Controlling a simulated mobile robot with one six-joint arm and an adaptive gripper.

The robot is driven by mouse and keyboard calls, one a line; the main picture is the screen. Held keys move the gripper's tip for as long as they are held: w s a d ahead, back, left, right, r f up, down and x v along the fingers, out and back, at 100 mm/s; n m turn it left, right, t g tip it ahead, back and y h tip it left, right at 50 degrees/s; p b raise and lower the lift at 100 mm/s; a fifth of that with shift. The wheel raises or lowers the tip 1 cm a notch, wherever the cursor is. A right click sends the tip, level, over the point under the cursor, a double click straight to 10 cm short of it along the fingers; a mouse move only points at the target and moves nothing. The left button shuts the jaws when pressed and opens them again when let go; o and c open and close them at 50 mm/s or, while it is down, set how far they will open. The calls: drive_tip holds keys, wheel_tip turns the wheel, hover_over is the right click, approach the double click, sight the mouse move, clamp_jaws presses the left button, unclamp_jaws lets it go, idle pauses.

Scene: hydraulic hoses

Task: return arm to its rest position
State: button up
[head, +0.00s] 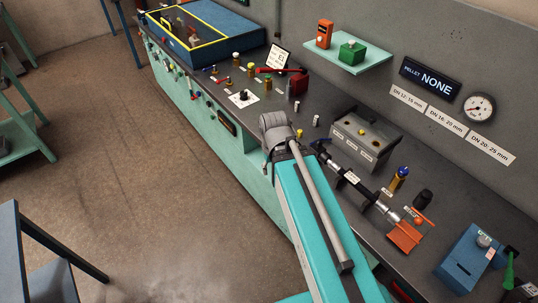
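My arm (315,220), a long teal link with a grey rod along it, rises from the bottom edge and reaches over the front of the bench. It ends in a grey rounded joint (277,128) above the bench's front edge. I cannot make out my gripper or its fingers; nothing shows clearly beyond that joint. A dark hose assembly with silver fittings (352,180) lies on the bench just right of the arm, with its lower end by an orange stand (404,236).
The bench (315,95) holds a grey box (365,138), a blue device (468,262), small bottles and a yellow-edged case (190,25). A teal wall shelf (349,57) carries orange and green items. The floor (130,180) left of the bench is open; a dark table stands lower left.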

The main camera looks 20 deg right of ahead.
wheel_tip(320, 180, down, 6)
drive_tip(key=b, duration=0.5)
drive_tip(key=shift+r+b, duration=0.15)
drive_tip(key=shift+b, duration=0.2)
idle(1.0)
